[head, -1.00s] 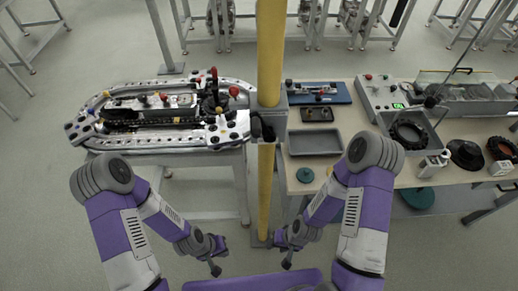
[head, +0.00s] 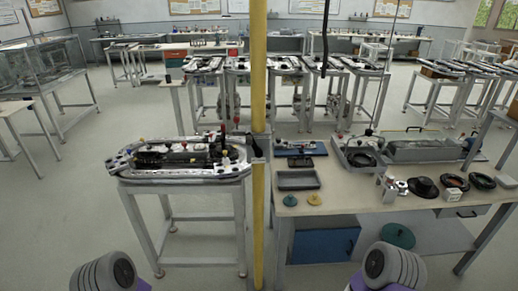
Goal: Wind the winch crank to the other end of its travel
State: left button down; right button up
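The ring track (head: 180,172) lies on a grey stand left of the yellow post. Small dark and coloured parts sit on it, with a red-tipped lever (head: 223,130) at its right end. A black part (head: 255,146) sits at the post beside the track's right end. I cannot tell which of these small parts is the winch crank. Only the rounded tops of my arms show at the bottom edge, left and right. Both my grippers are below the picture and out of view.
The yellow post (head: 259,60) stands between the track stand and a workbench (head: 340,203). The bench holds a grey tray (head: 298,180), a blue plate (head: 300,149) and several black rings. More tables with tracks stand behind. Floor at the left is clear.

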aim_at(250, 141)
jog(key=z, duration=0.5)
jog(key=i, duration=1.45)
jog(key=u, duration=0.4)
